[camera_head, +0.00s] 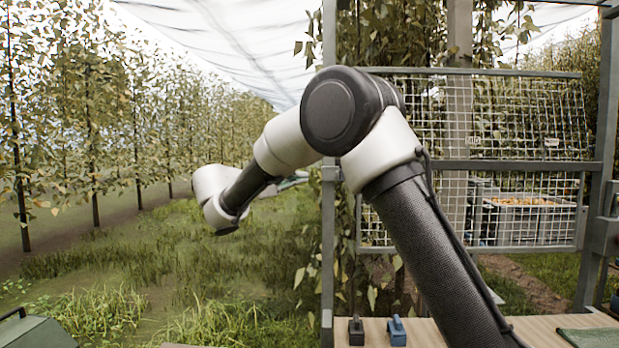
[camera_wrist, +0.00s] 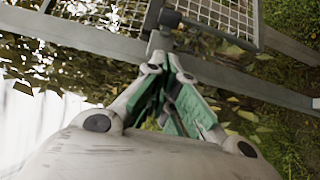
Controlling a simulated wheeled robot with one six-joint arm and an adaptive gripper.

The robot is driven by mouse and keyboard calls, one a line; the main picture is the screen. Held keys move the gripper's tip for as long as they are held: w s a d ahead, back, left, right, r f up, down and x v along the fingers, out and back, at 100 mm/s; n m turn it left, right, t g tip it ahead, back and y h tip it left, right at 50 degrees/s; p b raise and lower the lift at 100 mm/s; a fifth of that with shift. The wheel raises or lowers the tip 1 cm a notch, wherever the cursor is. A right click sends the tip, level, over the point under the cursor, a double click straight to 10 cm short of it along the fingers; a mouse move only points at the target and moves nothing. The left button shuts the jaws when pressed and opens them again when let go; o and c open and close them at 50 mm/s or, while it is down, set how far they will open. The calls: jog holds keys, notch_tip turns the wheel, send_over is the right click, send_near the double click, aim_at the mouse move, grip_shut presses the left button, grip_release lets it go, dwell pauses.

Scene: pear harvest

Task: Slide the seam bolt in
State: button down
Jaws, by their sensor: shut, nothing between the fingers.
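My gripper (camera_wrist: 161,42) has its grey fingers with green pads drawn together at the tips, with nothing between them. The fingertips are in front of a grey frame bar, close below a small dark fitting (camera_wrist: 168,17) at the edge of a mesh panel (camera_wrist: 215,15). This fitting may be the seam bolt, but I cannot tell for sure, nor whether the fingertips touch it. In the head view my gripper (camera_head: 290,181) is a small, partly hidden shape just left of the upright post. No bolt can be made out there.
An upper mesh panel (camera_head: 490,115) and a lower one (camera_head: 530,208) hang by a grey crossbar (camera_head: 470,167). A crate of fruit (camera_head: 525,215) stands behind. A dark block (camera_head: 356,331) and a blue block (camera_head: 397,331) sit on a wooden shelf. Grass lies open at left.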

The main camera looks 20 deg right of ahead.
jog(key=v, duration=0.3)
jog(key=shift+s+a, duration=0.15)
jog(key=shift+a, duration=0.15)
